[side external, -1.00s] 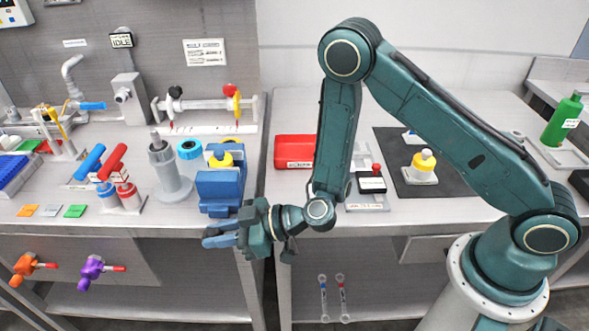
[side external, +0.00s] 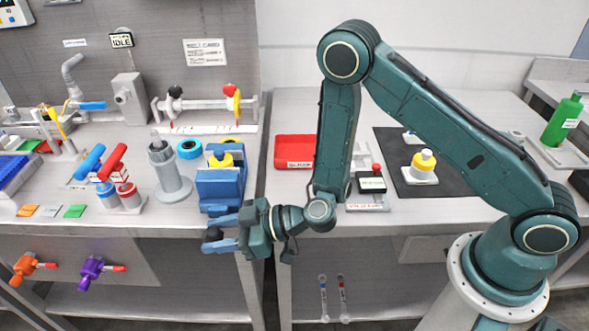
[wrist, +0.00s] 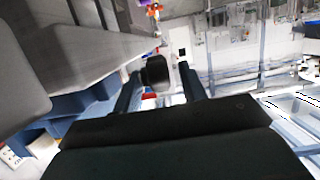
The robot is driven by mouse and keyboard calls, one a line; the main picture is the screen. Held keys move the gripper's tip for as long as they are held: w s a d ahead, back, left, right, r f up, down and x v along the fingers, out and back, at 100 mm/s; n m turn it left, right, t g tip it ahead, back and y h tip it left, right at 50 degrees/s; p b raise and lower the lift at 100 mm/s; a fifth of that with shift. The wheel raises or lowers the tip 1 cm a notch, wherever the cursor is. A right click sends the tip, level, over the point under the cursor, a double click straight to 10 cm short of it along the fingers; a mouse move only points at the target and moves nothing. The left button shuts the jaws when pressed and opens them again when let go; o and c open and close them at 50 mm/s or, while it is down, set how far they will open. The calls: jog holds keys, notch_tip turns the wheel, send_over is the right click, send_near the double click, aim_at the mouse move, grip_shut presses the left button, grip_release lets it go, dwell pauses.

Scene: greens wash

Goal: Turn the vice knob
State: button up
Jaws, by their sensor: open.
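The blue vice (side external: 221,188) stands at the front edge of the left bench with a yellow round piece showing in its top. Its dark knob (side external: 213,234) is below the bench top at the vice's front. My gripper (side external: 211,236) is open, with one blue finger above the knob and one below it in the side view. In the wrist view the knob (wrist: 157,72) shows between the two fingers of my gripper (wrist: 160,78). A gap to the right finger is visible; contact on the left side is unclear.
Red-handled and blue-handled pieces (side external: 113,163) and a grey post (side external: 166,170) stand left of the vice. A red tray (side external: 294,151) lies on the right bench. Orange (side external: 27,267) and purple valves (side external: 92,271) stick out below the left bench. The floor gap between benches is free.

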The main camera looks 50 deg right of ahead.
jog(key=shift+s+d, duration=0.15)
jog(key=shift+v, duration=1.3)
notch_tip(320, 180, up, 7)
dwell(0.4)
notch_tip(320, 180, up, 6)
jog(key=g+h, duration=0.7)
send_over(222, 234)
jog(key=s+d, duration=0.3)
jog(key=shift+w+a+f, duration=0.15)
jog(key=shift+a, duration=0.1)
